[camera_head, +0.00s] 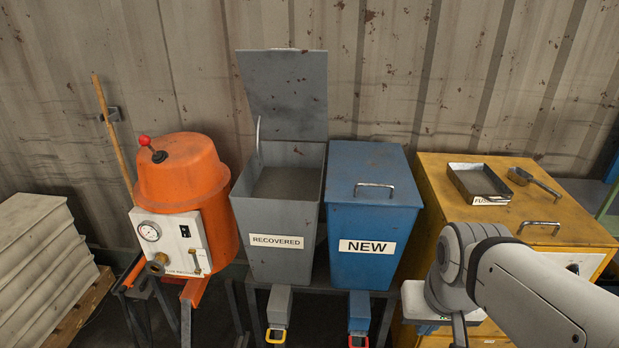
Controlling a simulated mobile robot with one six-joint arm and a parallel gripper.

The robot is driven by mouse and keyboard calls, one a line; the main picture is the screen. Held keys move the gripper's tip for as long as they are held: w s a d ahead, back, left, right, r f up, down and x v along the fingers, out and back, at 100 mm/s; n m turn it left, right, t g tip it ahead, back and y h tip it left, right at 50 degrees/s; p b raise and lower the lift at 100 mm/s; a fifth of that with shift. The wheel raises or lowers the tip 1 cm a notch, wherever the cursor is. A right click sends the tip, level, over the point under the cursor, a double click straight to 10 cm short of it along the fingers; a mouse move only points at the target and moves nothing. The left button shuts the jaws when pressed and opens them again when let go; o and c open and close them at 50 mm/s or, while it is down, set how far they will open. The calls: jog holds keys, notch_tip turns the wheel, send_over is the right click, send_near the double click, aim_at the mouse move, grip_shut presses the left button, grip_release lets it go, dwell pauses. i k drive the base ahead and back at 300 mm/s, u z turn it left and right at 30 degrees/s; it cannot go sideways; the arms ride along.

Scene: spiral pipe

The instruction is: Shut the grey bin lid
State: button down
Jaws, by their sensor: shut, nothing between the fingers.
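The grey bin (277,260), labelled RECOVERED, stands on a dark stand left of centre, and grey material shows inside it. Its grey lid (285,92) is open, standing nearly upright behind the bin against the corrugated wall. A thin curved bar, perhaps a handle or stay, rises at the bin's left rear corner. My arm enters from the lower right, and its wrist is in front of the yellow cabinet, to the right of the grey bin and well apart from the lid. My gripper's fingers do not show; they seem to be below the bottom edge.
A shut blue bin (358,270) labelled NEW stands directly right of the grey bin. An orange machine (185,182) with a gauge and red-knobbed lever stands close on the left. The yellow cabinet (440,185) carries a tray (455,180) and a brush or scoop (533,180).

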aim_at(286, 88)
jog(key=z, duration=2.3)
jog(key=k, duration=1.25)
jog(key=u, duration=2.2)
jog(key=i, duration=0.95)
jog(key=u, duration=0.05)
